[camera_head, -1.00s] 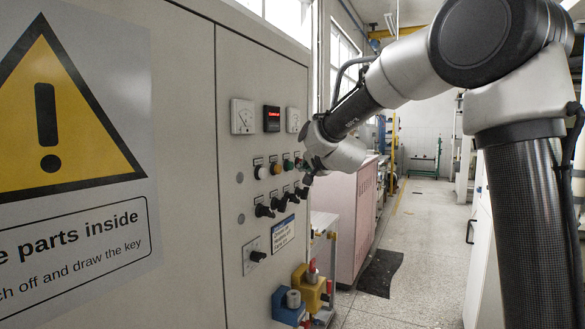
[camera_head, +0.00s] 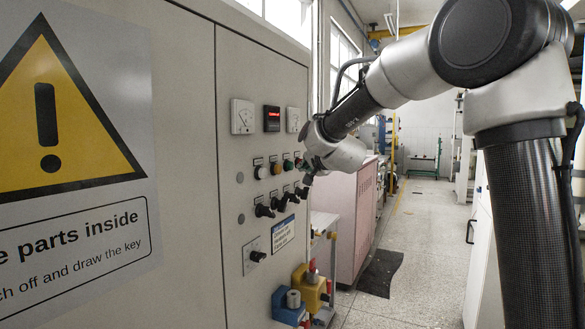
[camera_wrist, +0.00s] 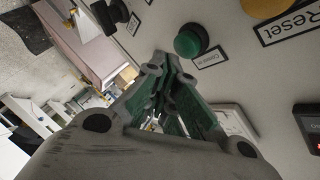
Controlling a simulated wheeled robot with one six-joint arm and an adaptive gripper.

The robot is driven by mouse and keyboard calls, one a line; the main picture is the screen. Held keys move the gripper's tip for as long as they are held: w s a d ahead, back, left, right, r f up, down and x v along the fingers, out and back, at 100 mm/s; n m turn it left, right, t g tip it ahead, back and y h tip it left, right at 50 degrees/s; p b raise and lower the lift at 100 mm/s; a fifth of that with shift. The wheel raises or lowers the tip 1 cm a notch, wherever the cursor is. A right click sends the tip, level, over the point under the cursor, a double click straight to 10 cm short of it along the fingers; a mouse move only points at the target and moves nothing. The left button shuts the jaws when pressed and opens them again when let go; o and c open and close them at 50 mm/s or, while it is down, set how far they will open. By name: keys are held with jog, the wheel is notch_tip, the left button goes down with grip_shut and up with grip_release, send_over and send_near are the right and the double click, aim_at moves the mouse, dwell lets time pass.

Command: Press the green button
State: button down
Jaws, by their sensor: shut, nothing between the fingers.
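The green button (camera_head: 288,165) sits in the row of buttons on the grey cabinet panel. In the wrist view the green button (camera_wrist: 188,42) shows just beyond and to the right of my fingertips, with a label beside it. My gripper (camera_wrist: 165,62) is shut and empty, its tips pointing toward the panel near the button. A gap seems to show between tips and button, but I cannot tell its depth. In the head view the arm's end covers the right side of the panel, and the fingers are hard to make out.
A yellow-orange button (camera_wrist: 262,8) labelled Reset is at the upper right of the wrist view. Black selector knobs (camera_head: 265,210) sit below the buttons. Gauges (camera_head: 243,116) and a red display (camera_head: 271,118) are above. A pink cabinet (camera_head: 345,215) stands beyond the panel.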

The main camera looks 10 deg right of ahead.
jog(key=shift+w+a, duration=0.25)
jog(key=shift+a, duration=0.1)
jog(key=shift+w+a, duration=0.3)
jog(key=shift+a, duration=0.05)
dwell(1.0)
jog(key=shift+s+d, duration=0.55)
jog(key=shift+d, duration=0.15)
jog(key=shift+s+d, duration=0.75)
jog(key=shift+d, duration=0.25)
jog(key=shift+s+d, duration=0.75)
jog(key=shift+d, duration=0.25)
jog(key=shift+f, duration=0.1)
